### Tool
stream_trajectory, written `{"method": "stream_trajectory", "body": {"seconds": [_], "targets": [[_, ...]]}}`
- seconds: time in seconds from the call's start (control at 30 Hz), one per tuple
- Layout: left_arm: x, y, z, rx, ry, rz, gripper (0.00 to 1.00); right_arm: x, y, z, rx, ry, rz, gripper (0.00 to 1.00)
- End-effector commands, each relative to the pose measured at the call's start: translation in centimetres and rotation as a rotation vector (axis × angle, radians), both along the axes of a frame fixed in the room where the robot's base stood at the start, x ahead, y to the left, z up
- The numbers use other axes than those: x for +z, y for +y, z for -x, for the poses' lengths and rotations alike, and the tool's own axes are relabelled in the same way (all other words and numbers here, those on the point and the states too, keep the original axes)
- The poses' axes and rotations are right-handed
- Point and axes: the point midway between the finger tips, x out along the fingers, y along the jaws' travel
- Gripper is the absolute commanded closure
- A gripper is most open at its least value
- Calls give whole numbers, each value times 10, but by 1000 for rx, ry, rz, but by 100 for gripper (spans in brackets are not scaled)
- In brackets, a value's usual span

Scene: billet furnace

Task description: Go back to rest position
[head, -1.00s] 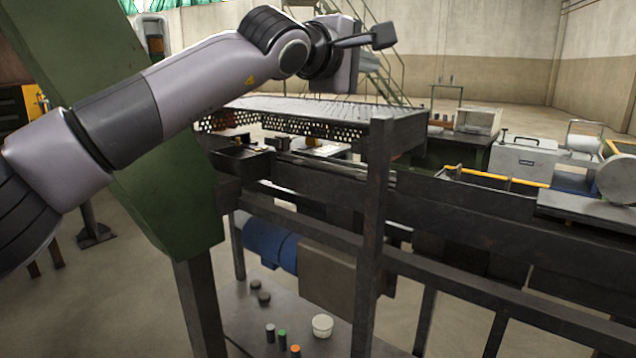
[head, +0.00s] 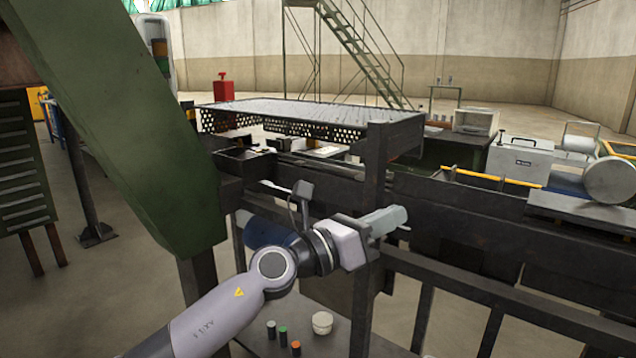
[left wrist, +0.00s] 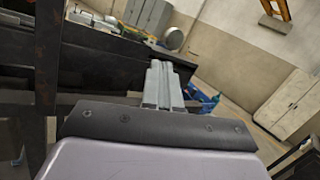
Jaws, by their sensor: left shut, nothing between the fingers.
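My left gripper (head: 386,219) is in front of the dark steel frame in the head view, at about the height of its rails. Its fingers point right and are shut with nothing between them. In the left wrist view the closed fingers (left wrist: 163,84) stick out past the dark gripper base. My left arm comes up from the bottom edge of the head view. My right gripper is not in either view.
A dark post (head: 368,240) of the frame stands close to my left gripper. A perforated plate (head: 310,113) tops the frame. A green slanted beam (head: 125,130) is at left. Small cylinders and a white tub (head: 322,322) sit on the lower shelf.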

Motion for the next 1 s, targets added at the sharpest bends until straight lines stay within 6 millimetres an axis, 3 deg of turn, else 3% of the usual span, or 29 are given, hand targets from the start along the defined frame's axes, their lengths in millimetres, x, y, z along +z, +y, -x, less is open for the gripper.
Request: {"method": "stream_trajectory", "body": {"seconds": [0.27,0.57,0.77,1.0], "targets": [[-69,50,11,28,550,471,100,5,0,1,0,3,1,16],[-164,124,34,143,1089,972,100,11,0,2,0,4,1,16],[-237,177,69,264,1401,1308,100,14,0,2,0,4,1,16],[-320,239,140,455,1706,1719,100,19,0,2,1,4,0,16]]}}
